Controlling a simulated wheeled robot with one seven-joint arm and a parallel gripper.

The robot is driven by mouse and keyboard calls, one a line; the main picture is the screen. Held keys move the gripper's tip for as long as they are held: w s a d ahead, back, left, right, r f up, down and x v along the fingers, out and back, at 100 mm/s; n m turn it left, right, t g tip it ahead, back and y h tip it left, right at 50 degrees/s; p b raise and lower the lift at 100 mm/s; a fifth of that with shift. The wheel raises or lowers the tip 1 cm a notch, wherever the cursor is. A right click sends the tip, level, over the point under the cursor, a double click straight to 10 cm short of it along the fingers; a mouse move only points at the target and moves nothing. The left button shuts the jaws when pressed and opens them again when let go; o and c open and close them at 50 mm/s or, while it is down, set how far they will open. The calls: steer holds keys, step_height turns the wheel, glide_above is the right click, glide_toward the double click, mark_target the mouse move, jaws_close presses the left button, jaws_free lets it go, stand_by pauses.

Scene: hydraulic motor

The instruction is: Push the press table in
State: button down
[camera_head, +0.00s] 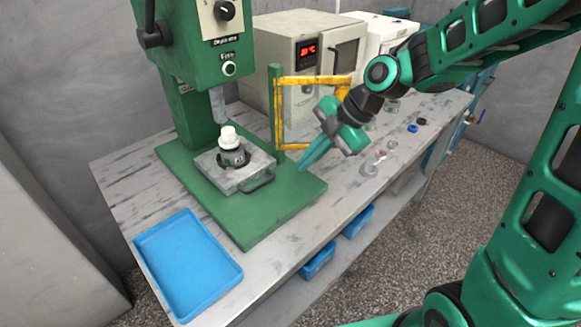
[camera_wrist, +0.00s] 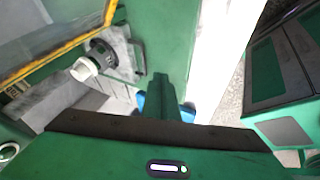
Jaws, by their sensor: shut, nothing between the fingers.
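The press table (camera_head: 216,176) is a grey metal slab on the green press base (camera_head: 285,198), under the press ram (camera_head: 217,104). It has a dark handle (camera_head: 258,184) on its front right side. A black and white part (camera_head: 231,145) stands upright on it. My gripper (camera_head: 302,166) is shut and empty, to the right of the press table and apart from it, with its fingers pointing down and left. In the wrist view, my shut fingers (camera_wrist: 161,90) point toward the green base, and the black and white part (camera_wrist: 90,62) and the handle (camera_wrist: 137,58) show at upper left.
A yellow guard frame (camera_head: 279,115) on a green post stands between the press and my wrist. A blue tray (camera_head: 188,262) lies at the table's front left. An oven with a red display (camera_head: 290,75) stands behind. Small parts (camera_head: 370,168) lie at right.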

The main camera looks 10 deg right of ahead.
steer(key=x, duration=0.9)
steer(key=shift+d+f, duration=0.1)
steer(key=shift+f, duration=0.05)
steer(key=w+a, duration=0.1)
steer(key=w, duration=0.1)
steer(key=shift+w+a+f, duration=0.3)
steer(key=shift+a+f, duration=0.05)
steer(key=shift+w+a, duration=0.25)
steer(key=shift+w, duration=0.1)
steer(key=shift+w, duration=0.1)
